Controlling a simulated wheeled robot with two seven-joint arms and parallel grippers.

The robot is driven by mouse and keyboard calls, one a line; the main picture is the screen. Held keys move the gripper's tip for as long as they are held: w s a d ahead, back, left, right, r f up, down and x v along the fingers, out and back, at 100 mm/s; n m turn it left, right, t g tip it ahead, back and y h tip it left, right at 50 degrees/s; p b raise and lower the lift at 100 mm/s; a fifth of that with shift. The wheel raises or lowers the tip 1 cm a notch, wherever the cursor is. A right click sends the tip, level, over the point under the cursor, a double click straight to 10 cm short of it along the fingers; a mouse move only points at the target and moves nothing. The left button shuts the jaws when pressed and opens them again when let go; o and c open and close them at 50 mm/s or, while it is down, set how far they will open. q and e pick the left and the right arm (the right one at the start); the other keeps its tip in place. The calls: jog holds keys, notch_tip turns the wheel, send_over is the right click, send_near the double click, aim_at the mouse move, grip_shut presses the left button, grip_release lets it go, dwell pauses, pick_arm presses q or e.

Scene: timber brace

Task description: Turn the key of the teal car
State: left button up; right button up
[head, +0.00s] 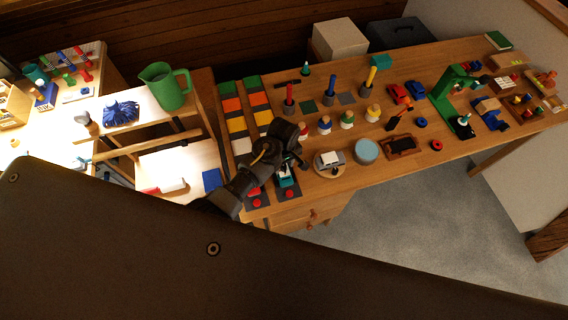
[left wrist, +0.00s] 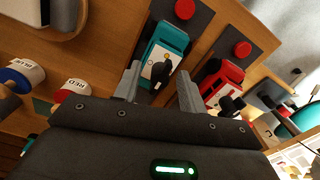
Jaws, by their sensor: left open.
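The teal car (left wrist: 173,42) sits on a dark base plate with a red button (left wrist: 185,9) by its end. On its top is a light panel with a dark key (left wrist: 161,71). In the head view the teal car (head: 287,181) is at the table's near left edge, partly hidden by my arm. My left gripper (left wrist: 158,92) is open, its fingers on either side of the key in the picture; I cannot tell whether they touch it. In the head view my left gripper (head: 293,160) is just above the car. My right gripper is not in view.
A red car (left wrist: 226,82) on a similar plate stands beside the teal one. Labelled pegs, including a red one (head: 303,131), stand behind.

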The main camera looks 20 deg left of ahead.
pick_arm(q)
grip_shut()
jog(key=shift+m, duration=0.4)
jog(key=m, duration=1.3)
jog(key=shift+m, duration=1.9)
